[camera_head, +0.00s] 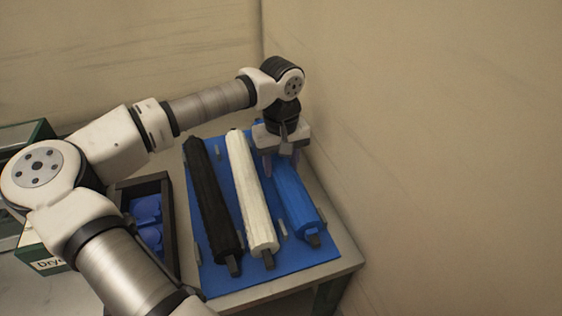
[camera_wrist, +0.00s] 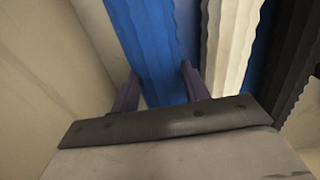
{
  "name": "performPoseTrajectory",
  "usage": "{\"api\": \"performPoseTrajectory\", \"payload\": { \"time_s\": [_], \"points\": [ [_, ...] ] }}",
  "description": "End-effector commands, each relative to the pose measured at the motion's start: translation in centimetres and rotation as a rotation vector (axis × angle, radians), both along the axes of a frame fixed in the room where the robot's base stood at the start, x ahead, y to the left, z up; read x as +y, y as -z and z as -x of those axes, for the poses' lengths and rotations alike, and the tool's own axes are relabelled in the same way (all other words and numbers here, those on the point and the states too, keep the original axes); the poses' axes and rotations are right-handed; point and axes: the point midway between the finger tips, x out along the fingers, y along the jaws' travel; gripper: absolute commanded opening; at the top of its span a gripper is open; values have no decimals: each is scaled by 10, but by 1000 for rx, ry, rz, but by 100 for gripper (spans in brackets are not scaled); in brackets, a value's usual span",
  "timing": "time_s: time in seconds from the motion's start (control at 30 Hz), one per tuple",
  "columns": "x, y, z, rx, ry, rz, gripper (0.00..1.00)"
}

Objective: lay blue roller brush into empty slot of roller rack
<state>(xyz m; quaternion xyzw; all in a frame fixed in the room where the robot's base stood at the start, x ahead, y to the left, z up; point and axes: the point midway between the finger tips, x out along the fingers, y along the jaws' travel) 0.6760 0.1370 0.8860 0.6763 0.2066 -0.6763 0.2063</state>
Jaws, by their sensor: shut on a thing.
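The blue roller brush (camera_head: 291,196) lies lengthwise at the right side of the blue roller rack (camera_head: 268,283), beside the white roller brush. My gripper (camera_head: 282,160) is over its far part, fingers pointing down. In the wrist view the blue brush (camera_wrist: 150,45) passes between the two fingers of my gripper (camera_wrist: 160,88), which are shut on it. The brush is about parallel to the other rollers and appears at or very near rack level. Whether it rests fully on the rack cannot be told. Its far end is hidden under my gripper.
A white roller brush (camera_head: 250,195) and a black roller brush (camera_head: 213,200) lie on the rack to the left. A dark box (camera_head: 172,225) with blue things stands left of the rack. Walls rise close behind and to the right of the table (camera_head: 343,264).

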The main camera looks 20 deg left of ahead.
Motion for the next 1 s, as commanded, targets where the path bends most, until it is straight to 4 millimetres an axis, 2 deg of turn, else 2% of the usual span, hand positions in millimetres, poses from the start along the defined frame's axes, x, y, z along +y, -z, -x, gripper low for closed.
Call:
{"api": "performPoseTrajectory", "payload": {
  "time_s": [0.97, 1.0],
  "points": [
    [-1, 5, 1, -1, 0, 0, 25],
    [-1, 5, 1, -1, 0, 0, 49]
  ]
}}
